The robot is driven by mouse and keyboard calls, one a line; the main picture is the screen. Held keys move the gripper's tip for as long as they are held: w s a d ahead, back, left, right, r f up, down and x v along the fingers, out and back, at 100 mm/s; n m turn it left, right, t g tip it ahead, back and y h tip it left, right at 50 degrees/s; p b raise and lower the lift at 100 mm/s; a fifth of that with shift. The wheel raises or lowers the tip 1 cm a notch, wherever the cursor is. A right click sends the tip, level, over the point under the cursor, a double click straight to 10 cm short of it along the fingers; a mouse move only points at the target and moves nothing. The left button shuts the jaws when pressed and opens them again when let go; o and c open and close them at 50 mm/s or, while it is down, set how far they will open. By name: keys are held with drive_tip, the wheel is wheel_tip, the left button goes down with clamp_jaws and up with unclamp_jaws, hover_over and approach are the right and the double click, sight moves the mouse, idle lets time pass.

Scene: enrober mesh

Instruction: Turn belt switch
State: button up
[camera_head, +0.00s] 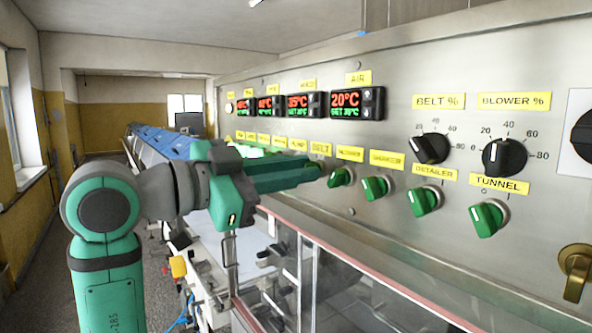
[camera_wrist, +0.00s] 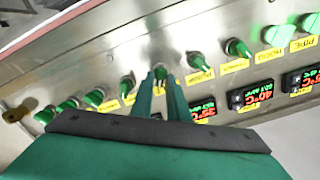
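The yellow BELT label (camera_head: 320,149) is on the steel panel in the head view. The switch below it is hidden behind my fingertips there. My gripper (camera_head: 318,172) reaches in from the left with its green fingers pointing at the panel. In the wrist view, my gripper (camera_wrist: 160,78) has its two fingers apart, one on each side of a green switch (camera_wrist: 160,72). The fingertips are at or very close to this switch; contact cannot be made out. By its place in the row, it appears to be the belt switch.
Similar green switches stand close on both sides, including one below the BLOWER label (camera_head: 340,177) and the TUNNEL switch (camera_head: 488,218). Black dials (camera_head: 505,157) and red displays (camera_head: 345,104) are higher on the panel. A clear guard with a red edge (camera_head: 350,262) runs below.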

clamp_jaws()
drive_tip(key=shift+n, duration=0.3)
drive_tip(key=shift+w+a+n, duration=0.1)
drive_tip(key=shift+n, duration=2.6)
drive_tip(key=shift+w+a+n, duration=0.1)
drive_tip(key=shift+n, duration=2.6)
drive_tip(key=shift+o, duration=2.4)
unclamp_jaws()
